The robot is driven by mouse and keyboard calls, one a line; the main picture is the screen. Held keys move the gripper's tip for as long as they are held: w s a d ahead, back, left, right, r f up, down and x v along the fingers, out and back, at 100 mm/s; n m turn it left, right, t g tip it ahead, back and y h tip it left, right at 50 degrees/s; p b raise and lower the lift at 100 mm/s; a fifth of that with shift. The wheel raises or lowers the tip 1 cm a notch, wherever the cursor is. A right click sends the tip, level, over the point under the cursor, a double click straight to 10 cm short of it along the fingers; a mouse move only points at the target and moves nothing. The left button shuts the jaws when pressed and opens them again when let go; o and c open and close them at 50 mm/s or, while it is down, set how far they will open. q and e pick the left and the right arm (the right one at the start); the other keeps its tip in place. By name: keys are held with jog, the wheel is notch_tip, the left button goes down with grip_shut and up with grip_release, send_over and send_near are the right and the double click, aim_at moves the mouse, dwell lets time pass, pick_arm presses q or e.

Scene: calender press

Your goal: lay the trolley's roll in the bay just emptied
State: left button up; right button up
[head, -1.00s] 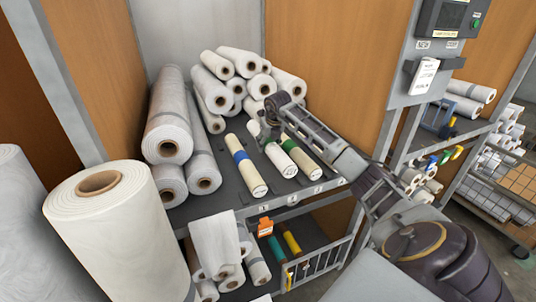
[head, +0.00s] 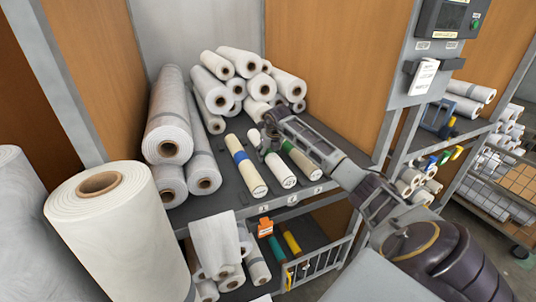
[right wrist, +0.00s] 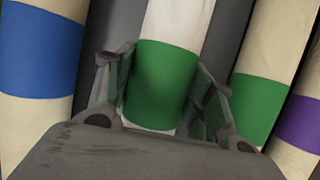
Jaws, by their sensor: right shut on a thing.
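A white roll with a green band (right wrist: 165,85) lies between the fingers of my right gripper (right wrist: 163,100) in the right wrist view. In the head view the same roll (head: 283,172) lies lengthwise on the grey shelf (head: 228,195), its printed end towards the front edge. My right gripper (head: 268,143) is shut around it from above. I cannot tell whether the roll rests fully on the shelf. A blue-banded cream roll (head: 247,168) lies to its left and a green-banded cream roll (head: 303,163) to its right. The trolley is not clearly seen. My left gripper is out of view.
A purple-banded roll (right wrist: 298,130) shows at the right of the wrist view. Large white rolls (head: 168,125) and a pile of rolls (head: 240,70) crowd the shelf's left and back. A big upright roll (head: 118,230) stands at front left. An upright panel (head: 415,70) stands at right.

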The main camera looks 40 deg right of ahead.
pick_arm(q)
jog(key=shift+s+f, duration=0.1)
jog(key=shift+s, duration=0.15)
pick_arm(e)
jog(key=shift+f, duration=0.1)
jog(key=o, duration=1.3)
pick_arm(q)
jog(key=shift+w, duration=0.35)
pick_arm(e)
jog(key=shift+v, duration=0.8)
jog(key=v, duration=1)
jog(key=shift+s+b, duration=0.1)
jog(key=shift+b, duration=0.2)
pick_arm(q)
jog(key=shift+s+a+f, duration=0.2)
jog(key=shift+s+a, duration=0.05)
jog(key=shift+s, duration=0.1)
pick_arm(e)
jog(key=shift+r, duration=0.3)
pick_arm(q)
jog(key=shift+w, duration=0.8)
